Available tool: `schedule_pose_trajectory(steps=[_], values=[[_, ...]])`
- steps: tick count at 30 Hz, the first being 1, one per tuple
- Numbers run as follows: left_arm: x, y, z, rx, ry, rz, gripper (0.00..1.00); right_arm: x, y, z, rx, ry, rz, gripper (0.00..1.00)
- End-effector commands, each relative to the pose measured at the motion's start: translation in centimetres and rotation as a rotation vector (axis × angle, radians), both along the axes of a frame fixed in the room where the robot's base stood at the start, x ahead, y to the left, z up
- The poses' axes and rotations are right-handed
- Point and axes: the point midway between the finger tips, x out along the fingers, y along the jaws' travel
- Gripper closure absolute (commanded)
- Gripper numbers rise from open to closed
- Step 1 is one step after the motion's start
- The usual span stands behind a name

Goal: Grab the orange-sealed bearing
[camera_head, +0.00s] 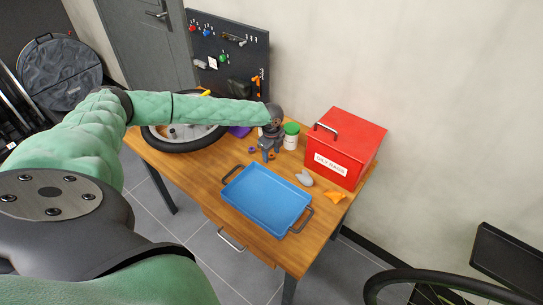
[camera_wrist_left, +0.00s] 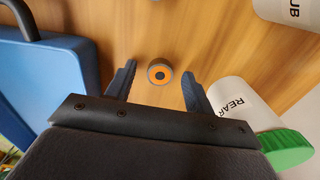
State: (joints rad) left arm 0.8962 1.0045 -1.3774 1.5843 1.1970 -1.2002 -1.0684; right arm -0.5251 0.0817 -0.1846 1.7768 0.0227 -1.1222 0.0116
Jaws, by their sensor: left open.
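The orange-sealed bearing (camera_wrist_left: 160,71) lies on the wooden table in the left wrist view, a dark ring with an orange face and a dark centre. My left gripper (camera_wrist_left: 158,80) is open, with one finger on each side of the bearing in that view. The bearing shows near the fingertips, with a gap to each finger; the height between them is hard to tell. In the head view, my left gripper (camera_head: 267,156) points down at the table behind the blue tray, and the bearing there is mostly hidden by it. My right gripper does not show.
The blue tray (camera_head: 236,195) stands in front of my left gripper. A white jar with a green lid (camera_head: 291,129) is close on its right. A red box (camera_head: 350,135) stands farther right. A wheel (camera_head: 190,148) lies behind.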

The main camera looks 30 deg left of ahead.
Motion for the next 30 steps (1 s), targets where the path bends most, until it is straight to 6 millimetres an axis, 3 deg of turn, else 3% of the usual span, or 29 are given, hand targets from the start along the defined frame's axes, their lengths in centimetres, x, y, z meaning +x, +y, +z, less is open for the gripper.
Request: schedule_pose_trajectory(steps=[8,15,27,29,30], values=[[0.0,0.0,-0.2,0.000,0.000,0.000,0.47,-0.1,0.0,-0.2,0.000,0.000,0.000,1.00],[0.0,0.0,-0.2,0.000,0.000,0.000,0.94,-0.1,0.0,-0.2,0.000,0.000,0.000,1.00],[0.0,0.0,0.2,-0.001,-0.001,0.000,0.96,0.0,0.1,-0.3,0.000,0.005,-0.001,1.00],[0.0,0.0,0.6,-0.001,-0.001,0.000,0.96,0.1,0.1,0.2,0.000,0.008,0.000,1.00],[0.0,0.0,0.9,-0.001,-0.001,0.000,0.96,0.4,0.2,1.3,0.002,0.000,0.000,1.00]])
